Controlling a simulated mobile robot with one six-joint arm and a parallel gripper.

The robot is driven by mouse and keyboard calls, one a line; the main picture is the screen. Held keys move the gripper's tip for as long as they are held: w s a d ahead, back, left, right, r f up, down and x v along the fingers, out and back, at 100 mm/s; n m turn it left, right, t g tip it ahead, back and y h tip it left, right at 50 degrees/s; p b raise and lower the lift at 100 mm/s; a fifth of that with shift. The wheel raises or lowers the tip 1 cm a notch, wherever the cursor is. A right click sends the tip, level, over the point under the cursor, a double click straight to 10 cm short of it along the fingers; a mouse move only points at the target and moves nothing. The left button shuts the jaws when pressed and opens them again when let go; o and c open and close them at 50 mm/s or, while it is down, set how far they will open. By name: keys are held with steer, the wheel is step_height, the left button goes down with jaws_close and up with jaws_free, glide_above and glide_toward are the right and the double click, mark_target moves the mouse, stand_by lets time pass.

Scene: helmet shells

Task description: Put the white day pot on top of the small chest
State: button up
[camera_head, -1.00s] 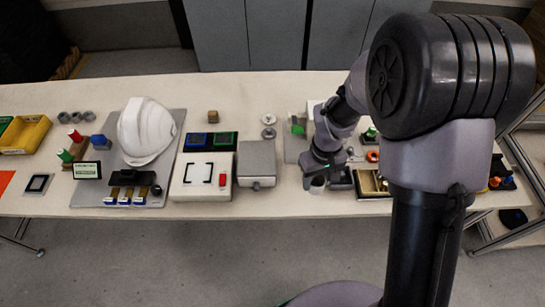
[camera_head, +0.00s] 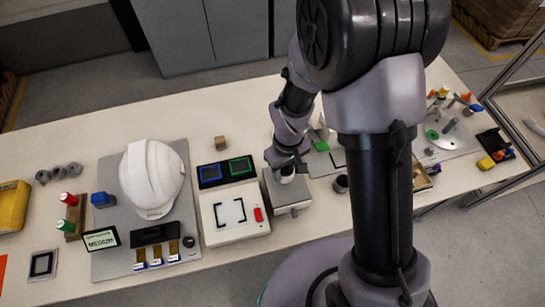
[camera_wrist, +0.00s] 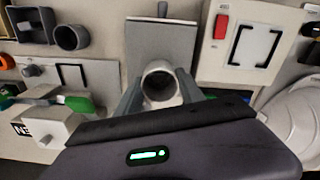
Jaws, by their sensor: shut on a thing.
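The white day pot (camera_head: 287,175) is a small round cup, seen from above with its dark opening in the wrist view (camera_wrist: 159,82). My gripper (camera_head: 284,166) is shut on it, with one finger on each side of the pot in the wrist view (camera_wrist: 159,97). The small chest (camera_head: 292,197) is a grey box with a flat lid and a small knob at its front; its lid fills the upper middle of the wrist view (camera_wrist: 160,45). The pot is upright over the lid. I cannot tell whether it touches the lid.
A white panel box (camera_head: 232,215) with a red switch stands just left of the chest. Blue and green trays (camera_head: 226,172) lie behind that box. A dark round cup (camera_head: 341,184) stands right of the chest. A white helmet (camera_head: 152,178) sits on a grey mat further left.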

mark_target(287, 178)
steer(key=f, duration=0.1)
steer(key=f+b, duration=0.1)
steer(key=shift+s+d+f, duration=0.15)
steer(key=shift+s+f, duration=0.15)
steer(key=shift+s, duration=0.05)
steer(key=shift+s+d+f+b, duration=0.2)
steer(key=shift+s+b, duration=0.05)
steer(key=shift+b, duration=0.2)
steer(key=shift+w+r, duration=0.1)
steer(key=shift+r, duration=0.05)
steer(key=o, duration=0.9)
steer(key=shift+f, duration=0.2)
steer(key=o, duration=0.4)
steer(key=shift+r, duration=0.15)
